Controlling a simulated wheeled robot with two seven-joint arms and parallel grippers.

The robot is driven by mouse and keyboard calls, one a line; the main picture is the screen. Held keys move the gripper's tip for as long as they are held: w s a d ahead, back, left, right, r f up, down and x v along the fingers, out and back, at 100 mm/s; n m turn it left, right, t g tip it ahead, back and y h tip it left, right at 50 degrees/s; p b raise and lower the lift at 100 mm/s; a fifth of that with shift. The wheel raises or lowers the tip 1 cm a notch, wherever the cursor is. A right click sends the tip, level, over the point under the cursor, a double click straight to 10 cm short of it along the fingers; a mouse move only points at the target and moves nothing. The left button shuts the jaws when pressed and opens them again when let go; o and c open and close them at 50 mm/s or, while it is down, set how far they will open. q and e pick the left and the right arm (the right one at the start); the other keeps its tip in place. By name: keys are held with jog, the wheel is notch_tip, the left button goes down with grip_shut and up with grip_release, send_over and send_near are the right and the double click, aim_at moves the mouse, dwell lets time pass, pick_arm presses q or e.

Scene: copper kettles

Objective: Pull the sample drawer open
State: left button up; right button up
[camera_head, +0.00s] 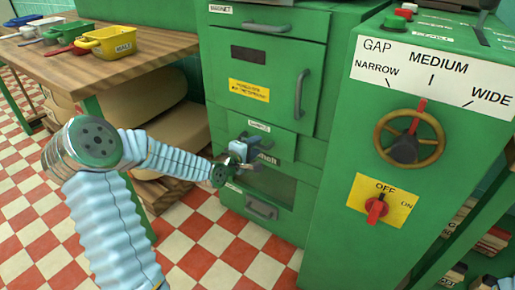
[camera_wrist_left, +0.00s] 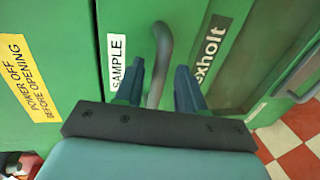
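The green sample drawer (camera_head: 285,147) is in the middle of the green machine in the head view, and its front looks flush with the cabinet. Its SAMPLE label (camera_wrist_left: 117,62) shows in the left wrist view beside a grey bar handle (camera_wrist_left: 162,45). My left gripper (camera_head: 250,147) is at the drawer front and hides most of the handle in the head view. In the left wrist view my left gripper (camera_wrist_left: 158,88) has its two fingers apart, one on each side of the handle, with gaps visible. My right gripper is not in view.
Above is a cabinet door (camera_head: 265,85) with a yellow warning label. Below is another drawer handle (camera_head: 261,208). A control panel with a handwheel (camera_head: 409,138) and red switch (camera_head: 376,208) stands right. A wooden bench (camera_head: 120,65) with a yellow bin (camera_head: 106,42) is left.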

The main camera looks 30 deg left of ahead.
pick_arm(q)
jog(key=shift+x, duration=0.95)
jog(key=shift+c, duration=0.3)
grip_shut()
